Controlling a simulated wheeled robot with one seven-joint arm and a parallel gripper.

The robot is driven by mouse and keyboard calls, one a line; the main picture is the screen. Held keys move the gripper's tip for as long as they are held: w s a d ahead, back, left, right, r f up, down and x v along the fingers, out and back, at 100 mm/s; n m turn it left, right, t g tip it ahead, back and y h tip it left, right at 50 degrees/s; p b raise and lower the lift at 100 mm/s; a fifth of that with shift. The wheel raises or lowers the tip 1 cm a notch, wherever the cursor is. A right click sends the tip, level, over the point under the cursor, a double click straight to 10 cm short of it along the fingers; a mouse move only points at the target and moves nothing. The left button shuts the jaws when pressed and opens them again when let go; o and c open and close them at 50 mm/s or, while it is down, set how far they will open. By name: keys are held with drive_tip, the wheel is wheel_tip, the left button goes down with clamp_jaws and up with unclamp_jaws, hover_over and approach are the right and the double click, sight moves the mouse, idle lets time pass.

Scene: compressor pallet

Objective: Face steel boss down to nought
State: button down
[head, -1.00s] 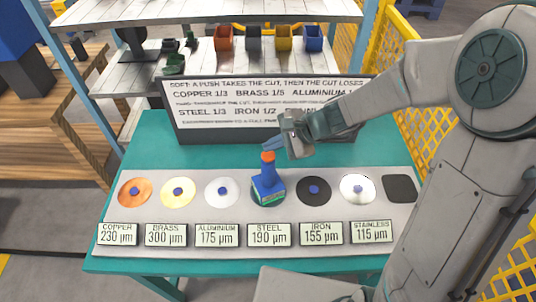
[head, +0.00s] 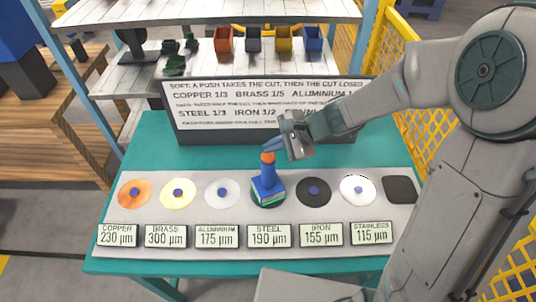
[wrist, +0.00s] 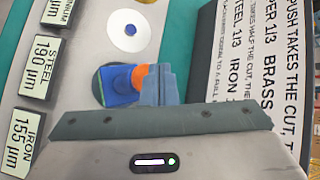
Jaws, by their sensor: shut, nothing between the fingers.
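The steel station is a dark disc (head: 268,201) in the row on the grey strip, behind the label (head: 269,235) reading STEEL 190 µm. A blue tool (head: 267,184) with an orange knob (head: 268,157) stands upright on it and covers most of the disc; the boss is hidden beneath. My gripper (head: 276,146) is just behind and above the knob, fingers shut with nothing held. In the wrist view the blue tool (wrist: 117,84) and orange knob (wrist: 141,74) show beside the shut fingers (wrist: 158,84). I cannot tell whether the fingers touch the knob.
Copper (head: 135,193), brass (head: 178,192), aluminium (head: 222,192), iron (head: 314,191) and stainless (head: 357,188) discs share the strip. A dark square pad (head: 400,189) lies at the right end. A sign board (head: 180,125) stands behind, partly hidden by my arm. Yellow mesh fencing (head: 412,130) is on the right.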

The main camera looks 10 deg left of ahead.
sight(273, 156)
drive_tip(key=shift+f, duration=0.2)
idle(0.6)
drive_tip(key=shift+f+b, duration=0.25)
drive_tip(key=shift+b, duration=0.3)
drive_tip(key=shift+f+b, duration=0.7)
drive_tip(key=shift+b, duration=0.05)
idle(0.5)
idle(0.3)
drive_tip(key=shift+r+p, duration=0.85)
drive_tip(key=shift+r, duration=0.3)
drive_tip(key=shift+r, duration=0.1)
wheel_tip(273, 156, up, 5)
drive_tip(key=p, duration=0.4)
idle(0.6)
